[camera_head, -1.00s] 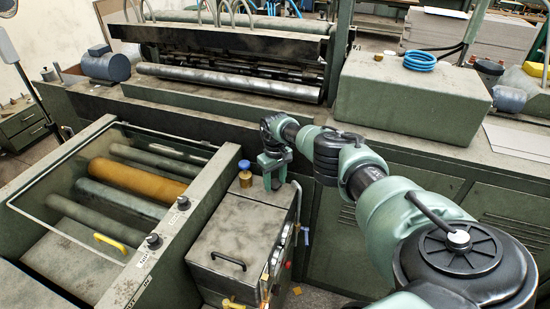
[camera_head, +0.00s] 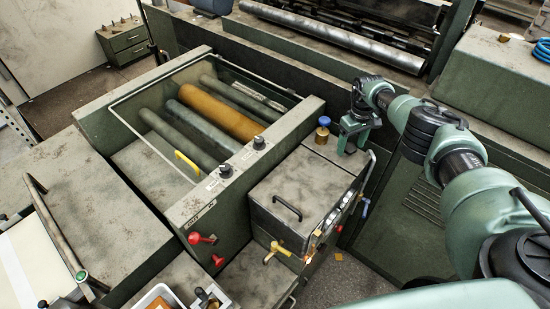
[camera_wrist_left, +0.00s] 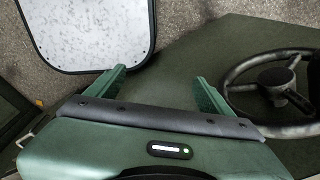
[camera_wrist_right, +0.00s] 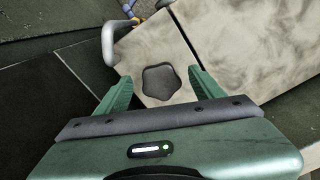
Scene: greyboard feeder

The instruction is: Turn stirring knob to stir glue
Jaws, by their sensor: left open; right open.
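A dark star-shaped knob (camera_wrist_right: 161,82) shows in the right wrist view on the pale, stained top of the grey glue box (camera_head: 305,172). My right gripper (camera_head: 351,147) is above the far right corner of that box. Its two fingers are open, one to each side of the knob in the right wrist view, with the gap empty. Whether they reach down to the knob's height, I cannot tell. In the head view the knob is hidden by the gripper. My left gripper (camera_wrist_left: 160,78) is open and empty in the left wrist view and out of the head view.
A blue-topped brass fitting (camera_head: 322,130) stands left of my right gripper. A black handle (camera_head: 287,208) is on the box top. The roller trough (camera_head: 185,193) with an orange roller lies left. A handwheel (camera_wrist_left: 272,84) and a white-speckled panel (camera_wrist_left: 90,32) show near my left gripper.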

